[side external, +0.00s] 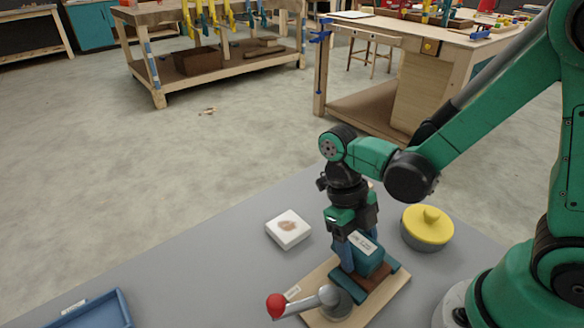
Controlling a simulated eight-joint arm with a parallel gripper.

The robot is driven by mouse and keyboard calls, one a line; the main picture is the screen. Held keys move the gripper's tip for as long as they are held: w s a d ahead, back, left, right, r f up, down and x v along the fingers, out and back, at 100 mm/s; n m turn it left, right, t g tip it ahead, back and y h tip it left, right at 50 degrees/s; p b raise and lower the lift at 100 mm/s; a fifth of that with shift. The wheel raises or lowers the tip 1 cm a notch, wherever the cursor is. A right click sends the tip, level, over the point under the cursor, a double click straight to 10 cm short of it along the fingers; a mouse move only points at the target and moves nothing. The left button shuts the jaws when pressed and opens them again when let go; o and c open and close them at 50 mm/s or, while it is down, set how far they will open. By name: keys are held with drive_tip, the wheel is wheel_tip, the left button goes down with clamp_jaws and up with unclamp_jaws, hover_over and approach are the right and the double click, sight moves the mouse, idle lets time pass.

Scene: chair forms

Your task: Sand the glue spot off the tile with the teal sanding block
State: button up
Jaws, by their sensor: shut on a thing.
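The white tile (297,240) lies flat on the grey table, left of my gripper. A brown glue spot (288,226) shows on its top. My gripper (361,249) points down over a wooden board (318,272), right of and nearer than the tile. It is shut on the teal sanding block (371,262), which has a white label. The block is just above or on the board's teal and brown parts; I cannot tell whether it touches them. My fingers partly hide the block.
A lever with a red ball (276,305) is mounted at the board's front left. A grey pot with a yellow lid (427,225) stands right of my gripper. A blue tray (97,312) lies at the front left. The table between tray and tile is clear.

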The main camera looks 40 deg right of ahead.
sight(360, 242)
drive_tip(key=shift+r, duration=4.15)
